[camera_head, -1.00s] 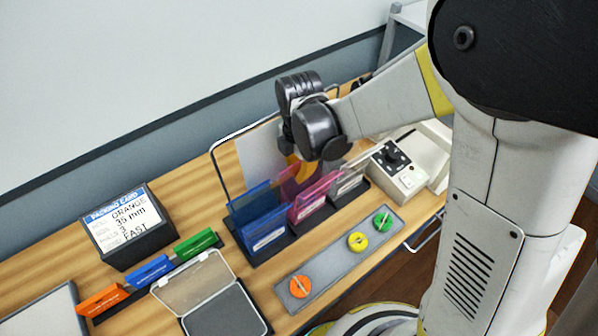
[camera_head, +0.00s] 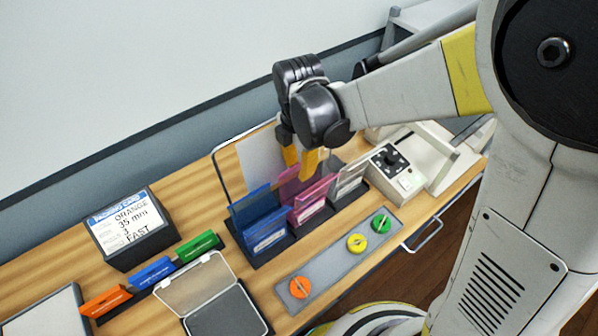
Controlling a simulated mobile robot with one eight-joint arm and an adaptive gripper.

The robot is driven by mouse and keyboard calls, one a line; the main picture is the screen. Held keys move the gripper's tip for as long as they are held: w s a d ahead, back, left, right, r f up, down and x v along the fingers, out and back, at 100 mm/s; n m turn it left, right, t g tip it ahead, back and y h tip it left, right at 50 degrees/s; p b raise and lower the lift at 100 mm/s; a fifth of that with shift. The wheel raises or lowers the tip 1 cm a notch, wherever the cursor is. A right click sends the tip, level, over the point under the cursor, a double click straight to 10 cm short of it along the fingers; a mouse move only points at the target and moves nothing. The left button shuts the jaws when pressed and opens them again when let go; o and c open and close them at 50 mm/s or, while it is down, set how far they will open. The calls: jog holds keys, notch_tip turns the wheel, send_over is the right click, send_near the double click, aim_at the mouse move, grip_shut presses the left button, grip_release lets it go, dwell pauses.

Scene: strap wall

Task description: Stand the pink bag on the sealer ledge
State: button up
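Two pink bags stand one behind the other in the dark rack; the front pink bag (camera_head: 316,196) shows clearly, and the rear pink bag (camera_head: 291,187) is partly hidden by it and by my fingers. My gripper (camera_head: 301,164) points down just above the rear pink bag. Its two orange-yellow fingers stand apart, with no bag clearly held between them. The white sealer (camera_head: 408,172), with a black knob on top, is right of the rack; its ledge cannot be made out clearly behind my arm.
Blue bags (camera_head: 258,218) and clear-grey bags (camera_head: 348,182) flank the pink ones. A grey strip (camera_head: 329,262) with coloured knobs lies in front. A packing card stand (camera_head: 130,228), coloured blocks (camera_head: 150,271) and an open clear-lidded case (camera_head: 224,312) are left. A wire frame stands behind the rack.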

jog(key=s+d+r+m+t, duration=0.3)
jog(key=d+r+m, duration=0.4)
jog(key=m, duration=0.4)
jog(key=s+d+r+m+t, duration=0.3)
jog(key=s+d+r+m, duration=0.3)
jog(key=d+m, duration=0.3)
jog(key=r+m, duration=0.1)
jog(key=m, duration=0.2)
jog(key=shift+s+r+m+t+p, duration=0.2)
jog(key=shift+m+t+p, duration=0.1)
jog(key=shift+t+p, duration=0.1)
jog(key=shift+s+d+m, duration=0.15)
jog(key=shift+d+m, duration=0.1)
jog(key=shift+m, duration=0.45)
jog(key=m+g+b, duration=0.1)
jog(key=m+g, duration=0.6)
jog(key=m, duration=0.4)
send_over(298, 175)
notch_tip(298, 175, down, 13)
notch_tip(298, 175, down, 6)
jog(key=shift+a+r+b, duration=0.1)
jog(key=shift+r+b, duration=0.05)
jog(key=shift+b, duration=0.6)
grip_shut()
